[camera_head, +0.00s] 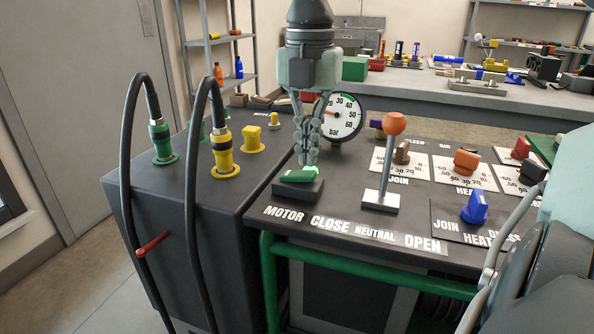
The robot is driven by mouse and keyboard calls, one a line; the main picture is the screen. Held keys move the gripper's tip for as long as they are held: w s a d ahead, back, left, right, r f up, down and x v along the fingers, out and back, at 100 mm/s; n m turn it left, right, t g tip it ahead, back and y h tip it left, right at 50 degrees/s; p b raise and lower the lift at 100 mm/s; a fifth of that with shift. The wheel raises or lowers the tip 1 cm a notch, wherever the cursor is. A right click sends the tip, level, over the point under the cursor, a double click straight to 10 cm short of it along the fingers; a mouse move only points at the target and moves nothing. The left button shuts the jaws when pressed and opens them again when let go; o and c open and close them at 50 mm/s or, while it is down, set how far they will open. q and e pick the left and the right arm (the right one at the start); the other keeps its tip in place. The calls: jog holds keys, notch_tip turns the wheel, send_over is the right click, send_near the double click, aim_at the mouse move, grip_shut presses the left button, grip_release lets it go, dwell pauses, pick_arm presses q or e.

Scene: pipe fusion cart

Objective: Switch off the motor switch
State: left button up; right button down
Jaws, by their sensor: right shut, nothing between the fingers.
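The motor switch is a green rocker (299,175) on a raised black block at the front left corner of the cart's panel, beside the white word MOTOR. My right gripper (307,160) points straight down from above, with its fingers shut and empty. Its fingertips are at the green rocker, over its right part. I cannot tell whether they touch it. My left gripper is not in view.
An orange-knobbed lever (394,126) stands right of the switch. A pressure gauge (342,117) is close behind the gripper. A yellow connector (222,148) and a green connector (160,139) with black cables rise at left. A blue knob (474,207) is at right.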

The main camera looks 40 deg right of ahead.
aim_at(308, 173)
jog(key=shift+f+b, duration=1.05)
jog(key=shift+f, duration=0.15)
dwell(0.9)
jog(key=shift+r, duration=0.1)
jog(key=shift+r+p, duration=2.3)
jog(key=shift+r, duration=1.2)
